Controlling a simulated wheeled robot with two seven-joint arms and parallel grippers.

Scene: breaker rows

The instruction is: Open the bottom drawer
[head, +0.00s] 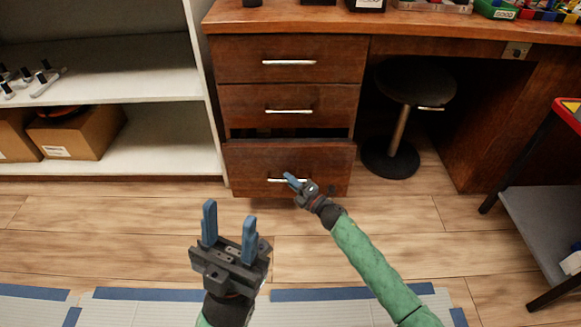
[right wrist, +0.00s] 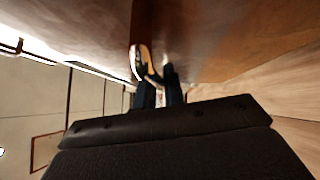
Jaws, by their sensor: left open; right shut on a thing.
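The bottom drawer (head: 260,160) of the wooden desk stands a little way out, with a dark gap above its front. Its silver handle (head: 275,180) runs across the front. My right gripper (head: 291,181) is shut on the right part of this handle. In the right wrist view the fingers (right wrist: 158,90) meet at the handle (right wrist: 142,64), close to the drawer front. My left gripper (head: 229,228) is open and empty, above the floor in front of the desk, with its blue fingers apart.
Two shut drawers, the top (head: 290,60) and the middle (head: 285,105), are above. A stool (head: 412,85) stands under the desk to the right. A white shelf (head: 110,75) with boxes is at left, a red-edged cart (head: 545,190) at right. The floor before the drawer is clear.

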